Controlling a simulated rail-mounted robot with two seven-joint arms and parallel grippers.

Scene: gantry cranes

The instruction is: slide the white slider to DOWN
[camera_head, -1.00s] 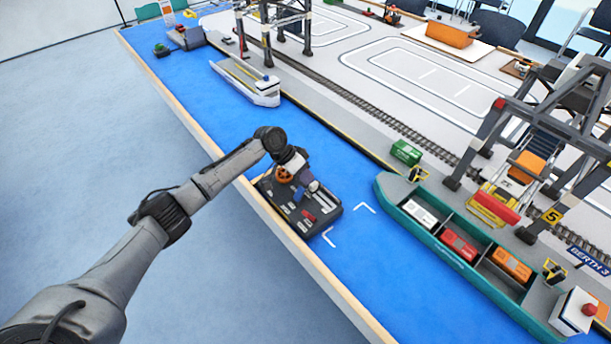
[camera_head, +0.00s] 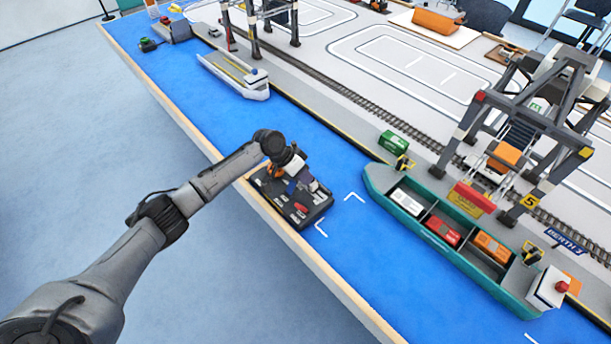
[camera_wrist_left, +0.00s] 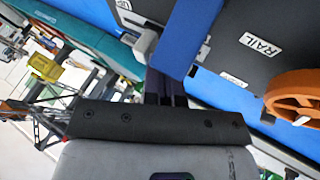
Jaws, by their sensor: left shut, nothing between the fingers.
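The dark control box (camera_head: 306,219) lies on the blue surface near the wooden edge in the head view. My left gripper (camera_head: 294,180) reaches down over it. In the left wrist view my left gripper's dark fingers (camera_wrist_left: 165,88) are together and empty, close to the panel. A pale block (camera_wrist_left: 146,44), probably the white slider, is just left of the fingertips; I cannot tell whether they touch it. The DOWN label is not readable. My right gripper is not in view.
An orange wheel (camera_wrist_left: 295,95) and a RAIL label (camera_wrist_left: 261,45) are on the panel to the right. A teal barge (camera_head: 440,250) with containers and a gantry crane (camera_head: 520,140) stand to the right. A grey ship (camera_head: 233,76) is farther back. Blue surface around the box is clear.

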